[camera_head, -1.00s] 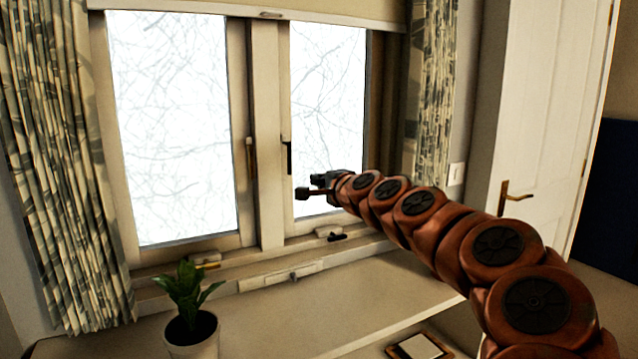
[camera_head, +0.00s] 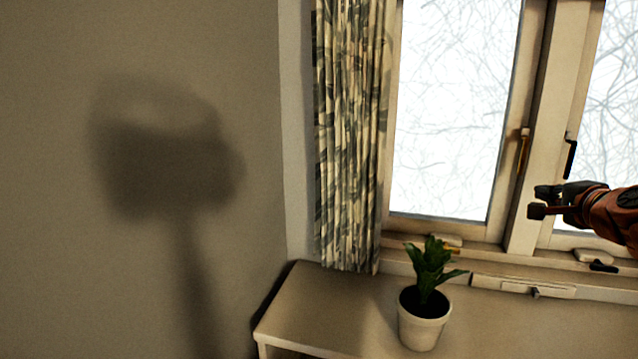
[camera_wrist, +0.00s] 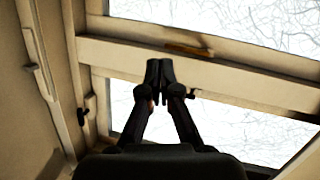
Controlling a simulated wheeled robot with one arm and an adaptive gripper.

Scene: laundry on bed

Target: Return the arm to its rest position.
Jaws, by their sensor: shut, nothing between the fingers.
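My gripper (camera_head: 541,204) is at the right edge of the head view, in front of the window, at the end of my orange-brown arm. Most of the arm is cut off by the picture's edge. In the wrist view my gripper (camera_wrist: 160,72) has its two dark fingers together, with nothing between them. Behind the fingers in that view are the pale window frame (camera_wrist: 240,75) and bright panes.
A potted plant (camera_head: 422,318) stands on a pale shelf (camera_head: 310,300) below the window (camera_head: 455,110). A patterned curtain (camera_head: 350,130) hangs left of the window. A bare wall (camera_head: 60,250) with a dark shadow fills the left.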

